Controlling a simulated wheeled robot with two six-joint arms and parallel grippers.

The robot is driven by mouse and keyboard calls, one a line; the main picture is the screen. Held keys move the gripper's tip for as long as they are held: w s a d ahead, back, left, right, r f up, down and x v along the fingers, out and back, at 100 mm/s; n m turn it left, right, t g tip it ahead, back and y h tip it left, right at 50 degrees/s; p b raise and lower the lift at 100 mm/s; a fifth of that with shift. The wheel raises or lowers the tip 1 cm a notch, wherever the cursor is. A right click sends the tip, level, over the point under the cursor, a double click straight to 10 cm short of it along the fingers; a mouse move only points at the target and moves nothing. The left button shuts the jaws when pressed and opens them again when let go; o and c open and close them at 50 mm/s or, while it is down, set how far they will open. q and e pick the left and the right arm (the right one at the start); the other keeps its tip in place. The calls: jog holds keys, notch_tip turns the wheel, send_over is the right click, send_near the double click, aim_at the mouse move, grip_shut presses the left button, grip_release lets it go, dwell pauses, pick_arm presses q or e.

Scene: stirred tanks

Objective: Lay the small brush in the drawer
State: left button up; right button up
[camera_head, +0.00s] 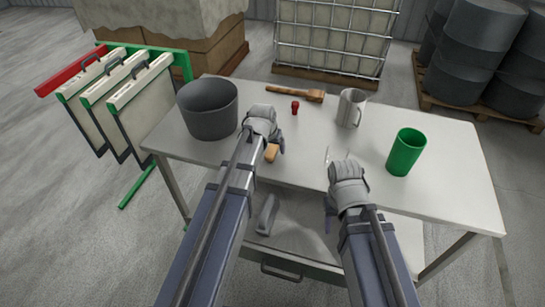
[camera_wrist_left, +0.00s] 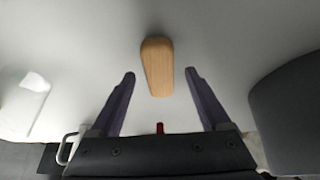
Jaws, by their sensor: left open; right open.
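The small brush (camera_head: 272,153) shows as a short tan wooden piece on the table, near its front edge; its bristles are not visible. My left gripper (camera_head: 268,142) is open just over it. In the left wrist view the brush (camera_wrist_left: 157,66) lies between the two spread fingertips, with gaps on both sides. I cannot tell the height of the fingers above it. The drawer (camera_head: 300,238) is pulled out below the table's front edge, partly hidden by my arms. A grey object (camera_head: 267,214) lies inside it at the left. My right gripper (camera_head: 345,172) is open and empty over the front edge.
A dark grey bucket (camera_head: 208,108) stands left of my left gripper. A wooden-handled tool (camera_head: 297,95), a small red object (camera_head: 295,107) and a metal mug (camera_head: 351,108) are farther back. A green cup (camera_head: 406,152) stands at the right. The table's right end is clear.

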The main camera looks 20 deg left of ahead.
pick_arm(q)
jog(key=shift+w+f, duration=0.15)
jog(key=shift+f, duration=0.3)
jog(key=shift+r, duration=0.15)
jog(key=shift+c, duration=0.3)
grip_shut()
